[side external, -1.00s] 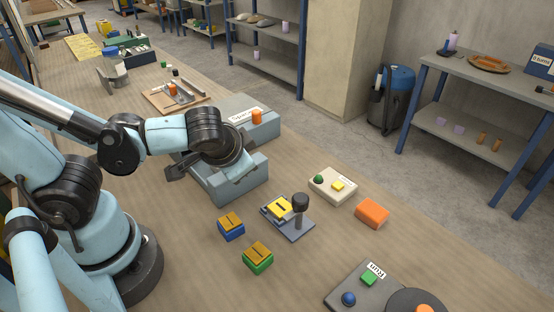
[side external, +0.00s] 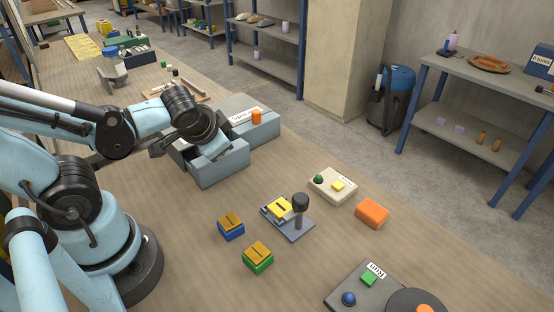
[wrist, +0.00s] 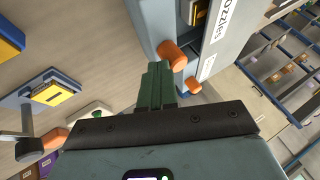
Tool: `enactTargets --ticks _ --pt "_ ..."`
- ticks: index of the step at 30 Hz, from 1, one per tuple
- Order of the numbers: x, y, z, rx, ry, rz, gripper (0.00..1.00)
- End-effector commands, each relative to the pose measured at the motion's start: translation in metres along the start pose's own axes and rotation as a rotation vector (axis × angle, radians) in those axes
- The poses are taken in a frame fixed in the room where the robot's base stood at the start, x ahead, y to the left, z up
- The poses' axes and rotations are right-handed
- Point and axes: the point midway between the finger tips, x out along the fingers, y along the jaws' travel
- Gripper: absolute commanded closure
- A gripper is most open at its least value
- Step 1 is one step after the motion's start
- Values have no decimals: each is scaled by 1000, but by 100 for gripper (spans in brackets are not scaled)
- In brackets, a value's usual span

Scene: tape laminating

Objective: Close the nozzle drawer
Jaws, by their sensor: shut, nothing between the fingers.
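The grey drawer unit (side external: 268,128) stands on the bench in the side view. A grey drawer (side external: 224,171) sticks out on its near side, partly open. In the wrist view a label ending in "ozzles" (wrist: 218,22) shows on the unit, beside the pulled-out drawer (wrist: 150,18) and its orange knob (wrist: 171,54). My gripper (wrist: 157,68) is shut and empty, its fingertips close to this knob; I cannot tell whether they touch.
A second orange knob (wrist: 193,85) sits beside another label. In the side view, a blue block (side external: 231,228), a green block (side external: 258,260), a small press (side external: 291,228), a cream button box (side external: 332,186) and an orange block (side external: 372,213) stand nearer. Bare bench lies between.

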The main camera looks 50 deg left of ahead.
Motion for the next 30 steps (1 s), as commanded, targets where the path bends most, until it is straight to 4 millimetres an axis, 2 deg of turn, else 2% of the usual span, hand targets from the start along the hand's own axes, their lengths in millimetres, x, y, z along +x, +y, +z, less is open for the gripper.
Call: enactTargets --ticks 6,12,30 --pt "11 -27 6 -7 -3 -3 100" --pt "18 -44 9 -3 0 -4 100" --pt "18 -50 10 -1 1 -10 100"
